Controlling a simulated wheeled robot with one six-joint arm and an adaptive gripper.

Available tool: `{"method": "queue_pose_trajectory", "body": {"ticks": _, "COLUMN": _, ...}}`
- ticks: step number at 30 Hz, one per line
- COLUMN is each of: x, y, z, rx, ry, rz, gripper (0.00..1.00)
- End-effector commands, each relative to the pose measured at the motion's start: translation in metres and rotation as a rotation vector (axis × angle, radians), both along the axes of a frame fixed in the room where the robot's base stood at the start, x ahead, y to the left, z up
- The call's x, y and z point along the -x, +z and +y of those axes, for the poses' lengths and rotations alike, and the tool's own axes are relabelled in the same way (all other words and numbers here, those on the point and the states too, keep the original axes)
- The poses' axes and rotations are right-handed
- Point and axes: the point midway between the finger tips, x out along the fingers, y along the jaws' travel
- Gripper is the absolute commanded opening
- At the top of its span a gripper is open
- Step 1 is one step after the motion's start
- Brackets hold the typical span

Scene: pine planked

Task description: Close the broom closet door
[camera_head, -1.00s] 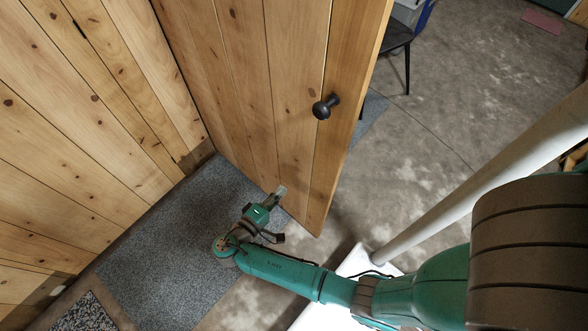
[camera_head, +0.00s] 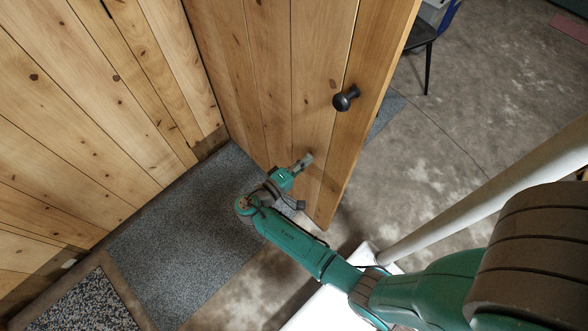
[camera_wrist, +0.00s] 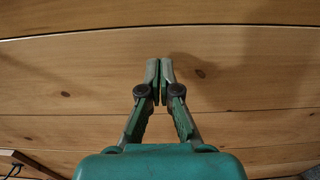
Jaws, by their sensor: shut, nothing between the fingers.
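The broom closet door (camera_head: 290,75) is a planked pine door standing ajar, swung out from the pine wall on the left. Its black round knob (camera_head: 346,98) is near the free edge. My gripper (camera_head: 306,160) is shut and empty, at the lower part of the door's face, below the knob. In the wrist view, the closed fingertips (camera_wrist: 159,64) point at the pine planks (camera_wrist: 230,75), and a soft shadow falls on the wood beside them. I cannot tell whether the tips touch the door.
A grey mat (camera_head: 190,240) lies on the floor along the wall, with a speckled mat (camera_head: 85,305) at lower left. A white pole (camera_head: 480,195) stands at the right. A dark chair (camera_head: 423,38) is behind the door. Concrete floor (camera_head: 470,115) lies open beyond it.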

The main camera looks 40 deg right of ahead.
Motion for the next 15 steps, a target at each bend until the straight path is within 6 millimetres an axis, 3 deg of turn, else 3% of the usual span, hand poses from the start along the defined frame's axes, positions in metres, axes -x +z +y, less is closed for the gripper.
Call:
{"method": "queue_pose_trajectory", "body": {"ticks": 6, "x": 0.0, "y": 0.0, "z": -0.025, "rx": 0.0, "ry": -0.002, "rz": -0.001, "gripper": 0.0}}
{"method": "queue_pose_trajectory", "body": {"ticks": 15, "x": 0.0, "y": 0.0, "z": -0.032, "rx": 0.0, "ry": 0.001, "rz": -0.001, "gripper": 0.0}}
